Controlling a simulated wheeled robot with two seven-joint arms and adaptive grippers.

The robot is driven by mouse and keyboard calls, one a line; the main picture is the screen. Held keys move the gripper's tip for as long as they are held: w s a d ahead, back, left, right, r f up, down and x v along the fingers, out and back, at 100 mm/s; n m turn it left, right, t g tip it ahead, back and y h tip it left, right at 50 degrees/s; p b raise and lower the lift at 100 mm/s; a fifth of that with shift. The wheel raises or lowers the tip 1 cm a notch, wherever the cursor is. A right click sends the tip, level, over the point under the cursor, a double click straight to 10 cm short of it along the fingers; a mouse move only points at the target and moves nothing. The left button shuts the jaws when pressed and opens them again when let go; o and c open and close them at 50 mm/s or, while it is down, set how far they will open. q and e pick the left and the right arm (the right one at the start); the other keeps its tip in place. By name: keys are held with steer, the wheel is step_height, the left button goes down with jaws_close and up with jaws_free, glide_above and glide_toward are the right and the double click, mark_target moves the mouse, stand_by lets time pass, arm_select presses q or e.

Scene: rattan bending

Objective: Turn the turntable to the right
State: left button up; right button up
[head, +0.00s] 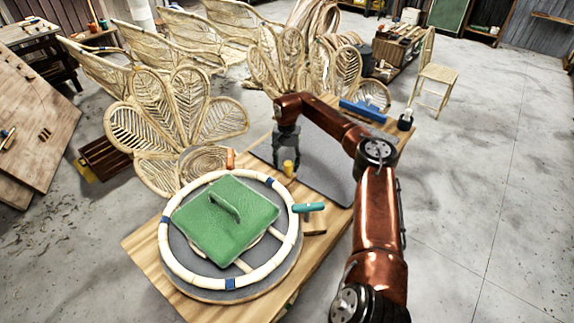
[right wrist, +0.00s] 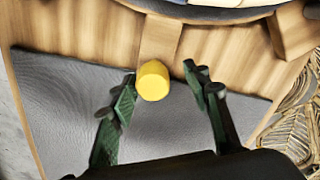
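The round turntable (head: 278,275) lies on the wooden table in the head view. It carries a pale rattan ring (head: 176,262) with blue bands and a green square pad (head: 225,225) with a handle. A yellow cylinder (head: 290,169) stands at the turntable's far right side; it also shows in the right wrist view (right wrist: 153,82). My right gripper (head: 286,166) points down at the cylinder. In the right wrist view its fingers (right wrist: 162,84) are apart, with the cylinder between or just beyond the tips, nearer the left finger. Contact cannot be told. My left gripper is out of view.
A teal handle (head: 308,207) and an orange handle (head: 230,158) stand at the turntable's edge. A grey mat (head: 328,172) covers the table's far part, with a blue object (head: 362,110) at its far end. Rattan petal chairs (head: 180,125) stand behind. The floor at right is clear.

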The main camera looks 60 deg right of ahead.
steer(key=shift+s, duration=0.15)
step_height(320, 180, up, 12)
stand_by(0.6)
stand_by(0.4)
